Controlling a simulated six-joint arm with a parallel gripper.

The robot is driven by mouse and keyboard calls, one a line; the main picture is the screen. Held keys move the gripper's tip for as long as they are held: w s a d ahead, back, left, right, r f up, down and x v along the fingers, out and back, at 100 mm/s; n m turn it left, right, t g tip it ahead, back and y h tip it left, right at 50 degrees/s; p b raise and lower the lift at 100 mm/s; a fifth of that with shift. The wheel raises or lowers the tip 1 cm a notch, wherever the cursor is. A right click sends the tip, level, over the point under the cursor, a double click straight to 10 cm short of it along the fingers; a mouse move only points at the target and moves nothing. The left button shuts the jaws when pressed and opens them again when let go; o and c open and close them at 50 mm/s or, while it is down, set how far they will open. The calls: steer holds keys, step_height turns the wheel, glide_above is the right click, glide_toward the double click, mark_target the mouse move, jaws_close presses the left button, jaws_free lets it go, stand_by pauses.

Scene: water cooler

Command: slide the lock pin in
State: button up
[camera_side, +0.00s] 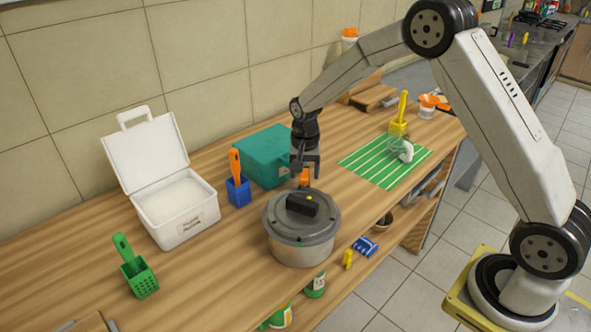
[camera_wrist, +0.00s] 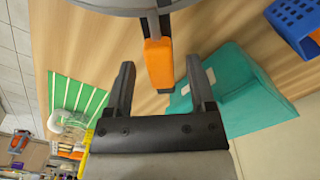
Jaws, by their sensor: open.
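A round grey pot with a dark grey lid (camera_side: 300,226) stands near the table's front edge, with a black block-shaped handle (camera_side: 301,205) on top. An orange grip (camera_side: 304,178) sticks out from the pot's far side. In the wrist view the orange grip (camera_wrist: 158,63) joins a short grey rod at the lid's (camera_wrist: 133,5) rim; it looks like the lock pin. My gripper (camera_side: 305,172) is open, pointing down just above the grip. In the wrist view my fingertips (camera_wrist: 160,70) flank it, apart from it. I cannot tell how far the rod goes in.
A teal box (camera_side: 262,155) and a blue holder with an orange-handled tool (camera_side: 238,190) stand behind. An open white box (camera_side: 178,212) and a green scoop (camera_side: 138,275) are at left. A green striped mat (camera_side: 375,165) lies at right. The table between pot and mat is clear.

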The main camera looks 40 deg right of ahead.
mark_target(307, 177)
steer(key=shift+r, duration=3.8)
steer(key=shift+s, duration=0.1)
steer(key=shift+s+a+n, duration=0.2)
steer(key=shift+s+n, duration=0.2)
steer(key=shift+s, duration=0.2)
steer(key=s+a+f+n+t, duration=0.1)
steer(key=s+n, duration=0.3)
steer(key=s, duration=0.6)
steer(key=s+a+f+n+t, duration=0.1)
steer(key=s+n, duration=0.3)
steer(key=s, duration=0.6)
steer(key=shift+a+n+t, duration=0.3)
steer(key=shift+a+n, duration=0.1)
steer(key=shift+a, duration=0.25)
